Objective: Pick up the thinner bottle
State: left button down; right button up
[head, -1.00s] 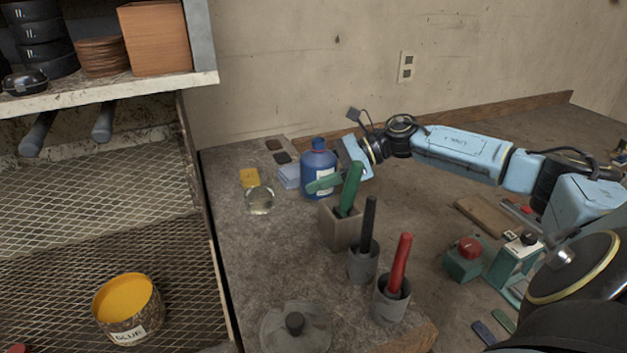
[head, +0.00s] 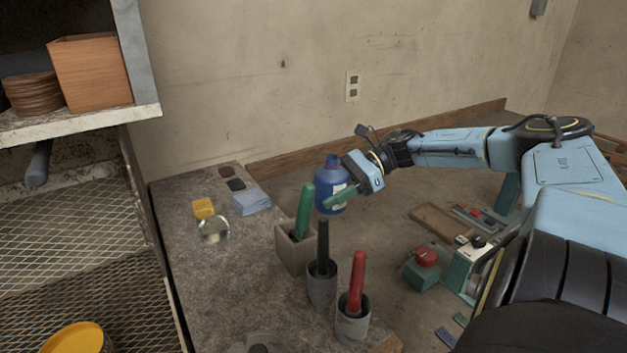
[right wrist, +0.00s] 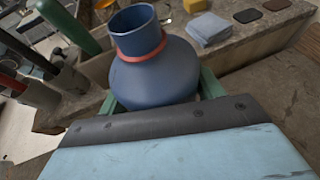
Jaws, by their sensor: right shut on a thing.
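The blue bottle (head: 328,186) has a white label and an open neck with a reddish band. My right gripper (head: 345,192) is shut on it, with green fingers on either side of its body. In the right wrist view the bottle (right wrist: 155,65) sits upright or nearly so between the green fingers. In the head view it is at the back of the bench, right of the grey holder with the green tool; I cannot tell whether its base touches the surface. My left gripper is not in view. No second bottle shows clearly.
Grey holders with a green (head: 304,212), a black (head: 322,245) and a red tool (head: 357,283) stand in front of the bottle. Blue cloths (head: 251,202) and a yellow block (head: 203,208) lie left. A red-knobbed device (head: 426,258) is at right. Mesh shelves (head: 70,220) stand left.

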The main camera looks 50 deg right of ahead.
jog(key=shift+s+d+p, duration=0.2)
jog(key=shift+s+d, duration=0.35)
jog(key=shift+d, duration=0.35)
jog(key=shift+s+d+p, duration=0.2)
jog(key=shift+s+d, duration=0.35)
jog(key=shift+d, duration=0.35)
jog(key=shift+r, duration=0.1)
